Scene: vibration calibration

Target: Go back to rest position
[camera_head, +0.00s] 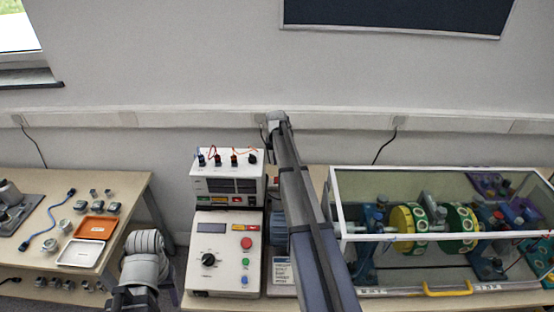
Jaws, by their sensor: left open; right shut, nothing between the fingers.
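Neither gripper's fingers can be made out. A grey jointed part of my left arm rises from the bottom edge, in front of the gap between the left table (130,190) and the control box (222,255). My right arm reaches up from the bottom centre past the right side of the control box, its rounded grey end against the wall. No held object shows on either arm.
A power supply (228,185) with leads stands behind the control box. At right, a clear-walled case (345,215) with a yellow handle (447,289) covers a rotor rig with green-yellow discs (458,229). The left table holds an orange tray (95,227), a white tray (80,253) and small metal parts.

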